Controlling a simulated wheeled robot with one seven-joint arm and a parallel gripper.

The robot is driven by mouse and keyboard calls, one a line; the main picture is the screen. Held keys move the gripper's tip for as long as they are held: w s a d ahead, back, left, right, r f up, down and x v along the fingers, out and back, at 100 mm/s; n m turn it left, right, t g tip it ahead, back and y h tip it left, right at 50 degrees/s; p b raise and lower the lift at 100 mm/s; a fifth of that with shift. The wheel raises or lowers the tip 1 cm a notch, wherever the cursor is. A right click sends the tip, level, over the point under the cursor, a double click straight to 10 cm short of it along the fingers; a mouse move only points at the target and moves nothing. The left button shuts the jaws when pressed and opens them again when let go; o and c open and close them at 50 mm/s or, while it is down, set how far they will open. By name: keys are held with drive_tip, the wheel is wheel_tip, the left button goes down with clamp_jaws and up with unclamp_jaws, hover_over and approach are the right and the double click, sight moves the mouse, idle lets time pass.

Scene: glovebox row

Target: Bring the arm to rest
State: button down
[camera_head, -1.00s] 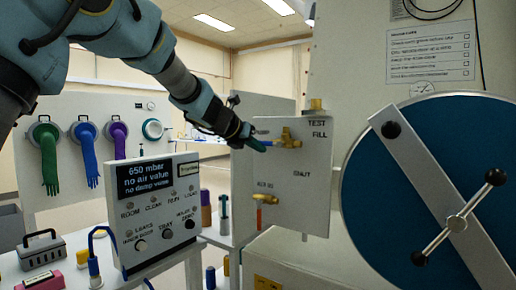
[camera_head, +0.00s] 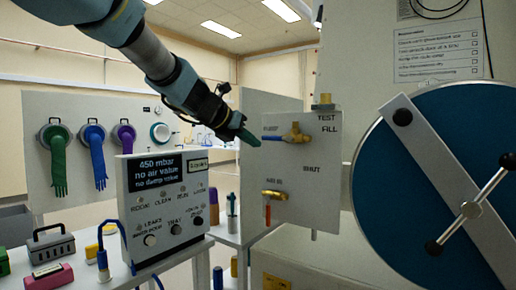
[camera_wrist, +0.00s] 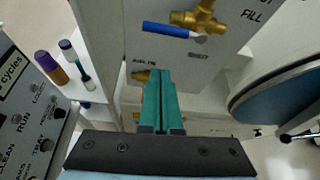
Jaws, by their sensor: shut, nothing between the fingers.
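My gripper (camera_head: 248,137) is at the end of my arm, which reaches in from the top left in the head view. Its green fingers are together and empty, and they also show in the wrist view (camera_wrist: 162,100). The fingertips are beside the left edge of the grey valve panel (camera_head: 318,190), close to the blue-handled brass valve (camera_head: 293,135). I cannot tell whether they touch anything. In the wrist view the blue handle (camera_wrist: 166,30) lies beyond and above the fingertips.
A control box (camera_head: 165,205) reading 450 mbar stands below my arm. A red-handled valve (camera_head: 268,205) is lower on the panel. A large blue round door (camera_head: 440,175) is at right. Gloves (camera_head: 94,160) hang at left. A toolbox (camera_head: 48,243) and bottles (camera_head: 232,215) stand on tables.

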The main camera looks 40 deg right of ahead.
drive_tip(key=shift+a, duration=0.15)
idle(0.3)
